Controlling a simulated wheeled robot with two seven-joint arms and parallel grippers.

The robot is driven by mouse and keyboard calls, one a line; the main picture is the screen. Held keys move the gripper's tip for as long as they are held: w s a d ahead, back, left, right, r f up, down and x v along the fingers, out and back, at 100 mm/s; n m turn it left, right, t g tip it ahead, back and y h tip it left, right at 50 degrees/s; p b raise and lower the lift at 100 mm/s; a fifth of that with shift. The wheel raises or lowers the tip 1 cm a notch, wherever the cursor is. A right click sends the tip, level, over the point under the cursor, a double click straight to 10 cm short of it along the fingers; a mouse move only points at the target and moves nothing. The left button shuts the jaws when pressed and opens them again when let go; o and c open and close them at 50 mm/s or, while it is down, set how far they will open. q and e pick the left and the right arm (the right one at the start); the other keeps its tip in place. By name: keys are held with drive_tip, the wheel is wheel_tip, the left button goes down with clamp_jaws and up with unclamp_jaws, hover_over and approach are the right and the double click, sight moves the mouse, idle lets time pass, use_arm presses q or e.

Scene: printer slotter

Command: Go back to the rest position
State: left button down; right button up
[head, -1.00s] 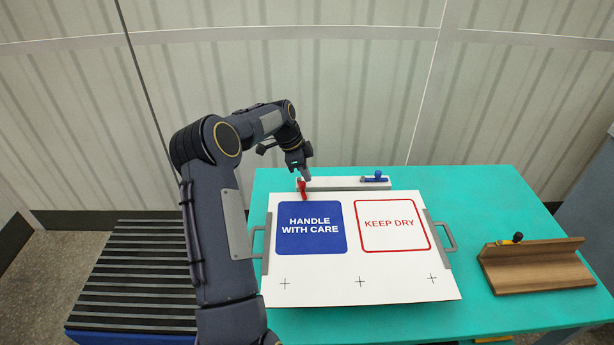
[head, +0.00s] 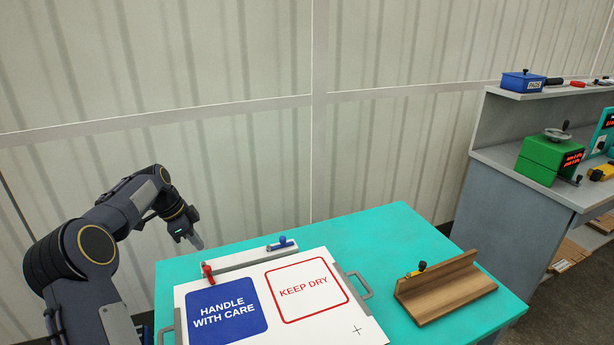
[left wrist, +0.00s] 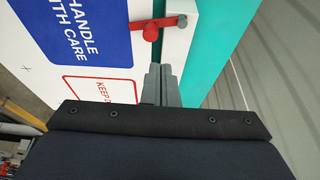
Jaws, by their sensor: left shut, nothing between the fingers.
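My left gripper (head: 194,241) is shut and empty in the head view. It hangs above the table's far left edge, close to the red lever (head: 207,272) on the white clamp bar (head: 240,257). In the left wrist view its closed fingers (left wrist: 161,82) point toward the red lever (left wrist: 152,31), apart from it as far as I can tell. The white board (head: 358,331) with a blue "HANDLE WITH CARE" panel and a red "KEEP DRY" frame lies on the teal table. My right gripper is not in view.
A wooden angled block (head: 447,288) stands on the right of the teal table (head: 400,233). Farther right is a grey bench (head: 482,185) with a green machine (head: 545,158) and a blue box (head: 522,82) on its shelf. Space above the table is free.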

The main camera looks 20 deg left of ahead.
use_arm(q)
drive_tip(key=s+d+r+n, duration=0.1)
drive_tip(key=s+d+r, duration=0.25)
drive_tip(key=d, duration=0.25)
drive_tip(key=s+d+r+n+t, duration=0.1)
drive_tip(key=s+d+r+n, duration=0.1)
drive_tip(key=s+d+r, duration=0.3)
drive_tip(key=s+d+r+n, duration=0.1)
drive_tip(key=s+d+r, duration=0.15)
drive_tip(key=d, duration=0.55)
drive_tip(key=s+d+f+n+t, duration=0.1)
drive_tip(key=s+d+f+n, duration=0.2)
drive_tip(key=s+d, duration=0.3)
drive_tip(key=s+d+f+n+t+h, duration=0.1)
drive_tip(key=s+d+f+n, duration=0.2)
drive_tip(key=s+d, duration=0.3)
drive_tip(key=s+n, duration=0.1)
drive_tip(key=s, duration=0.4)
drive_tip(key=shift+s+d, duration=0.2)
drive_tip(key=shift+d, duration=0.2)
drive_tip(key=shift+f, duration=0.1)
